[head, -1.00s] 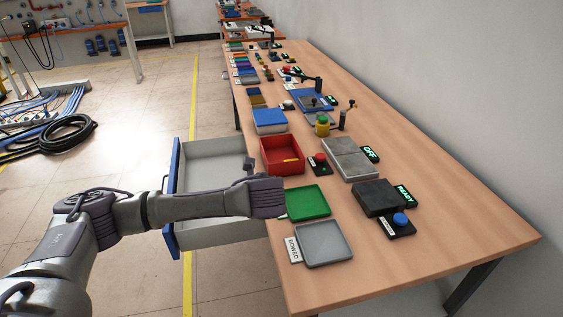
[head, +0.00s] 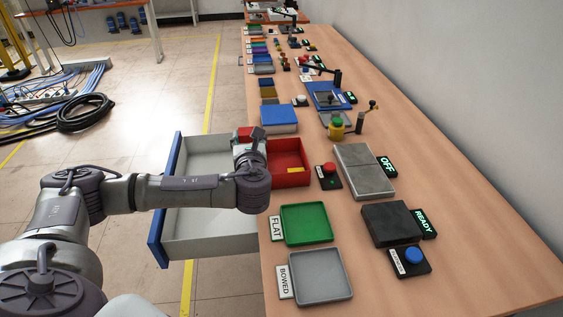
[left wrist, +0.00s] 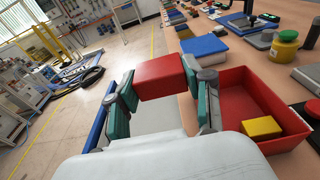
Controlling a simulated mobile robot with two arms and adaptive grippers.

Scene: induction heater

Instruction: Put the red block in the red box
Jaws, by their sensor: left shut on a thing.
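My left gripper (head: 249,143) is shut on a red block (head: 250,132). In the left wrist view the red block (left wrist: 160,76) sits between the teal finger pads, held in the air. The red box (head: 291,149) stands open on the table's left edge. It holds a yellow block (head: 294,170), which also shows in the left wrist view (left wrist: 261,127). My left gripper is at the left side of the red box, and the red block appears beside the box rather than inside it. The gripper hides the box's left part. My right gripper is not in view.
An open drawer (head: 205,222) juts out left of the table, below my left arm. A blue box (head: 279,118) stands behind the red box. A red button (head: 329,169) is to its right, and a green tray (head: 306,224) is in front.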

